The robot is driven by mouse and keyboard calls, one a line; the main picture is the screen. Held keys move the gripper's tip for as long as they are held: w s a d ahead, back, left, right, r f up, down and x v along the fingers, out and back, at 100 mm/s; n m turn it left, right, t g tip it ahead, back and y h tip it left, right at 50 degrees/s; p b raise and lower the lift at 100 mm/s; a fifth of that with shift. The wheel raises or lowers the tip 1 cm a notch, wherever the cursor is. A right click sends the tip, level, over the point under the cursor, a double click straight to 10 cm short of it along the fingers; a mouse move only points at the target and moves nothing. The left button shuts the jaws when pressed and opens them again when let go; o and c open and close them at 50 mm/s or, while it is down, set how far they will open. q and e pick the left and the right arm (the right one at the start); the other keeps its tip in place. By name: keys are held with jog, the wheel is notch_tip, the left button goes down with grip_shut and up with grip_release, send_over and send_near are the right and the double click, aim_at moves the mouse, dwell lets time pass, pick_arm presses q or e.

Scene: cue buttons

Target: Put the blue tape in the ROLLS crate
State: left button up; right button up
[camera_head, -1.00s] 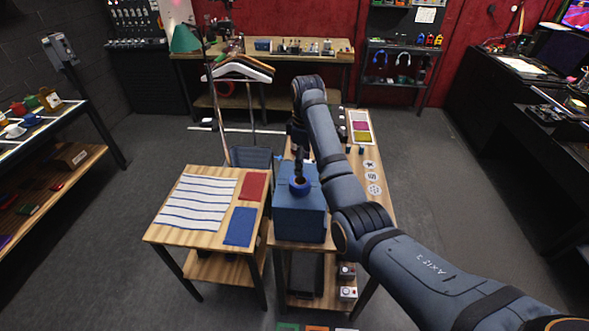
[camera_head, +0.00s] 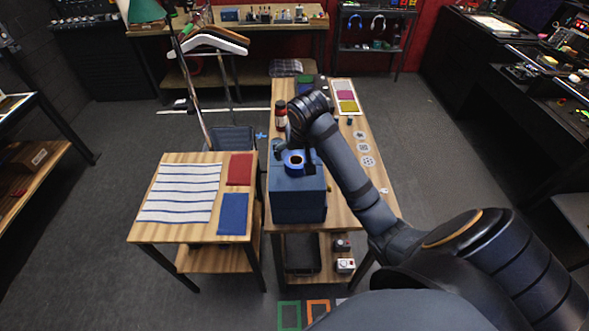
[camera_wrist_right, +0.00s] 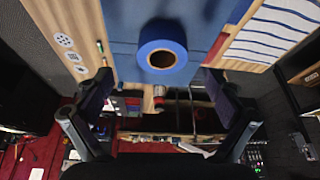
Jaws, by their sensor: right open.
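The blue tape (camera_head: 293,164) is a ring lying flat on top of a blue box (camera_head: 298,205) on the wooden table. It also shows in the right wrist view (camera_wrist_right: 162,57), top centre, with its dark hole facing the camera. My right gripper (camera_head: 296,152) is close to the tape in the head view. In the right wrist view its fingers (camera_wrist_right: 162,98) are wide apart with nothing between them, and the tape lies beyond the gap. No crate lettered ROLLS can be made out. My left gripper is not in view.
A side table (camera_head: 150,229) with a striped cloth (camera_head: 180,192), a red mat (camera_head: 239,169) and a blue mat (camera_head: 233,213) stands left of the box. A red bottle (camera_head: 281,115) stands behind the box. Coat hangers (camera_head: 215,42) hang at the back left.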

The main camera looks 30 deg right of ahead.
aim_at(296, 161)
jog(key=shift+x, duration=0.95)
jog(key=shift+w+p, duration=0.15)
jog(key=shift+p, duration=0.2)
jog(key=p+x, duration=0.2)
jog(key=x, duration=0.2)
jog(key=shift+w+f, duration=0.15)
jog(key=shift+f, duration=0.15)
jog(key=shift+w+f, duration=0.15)
jog(key=c, duration=1.4)
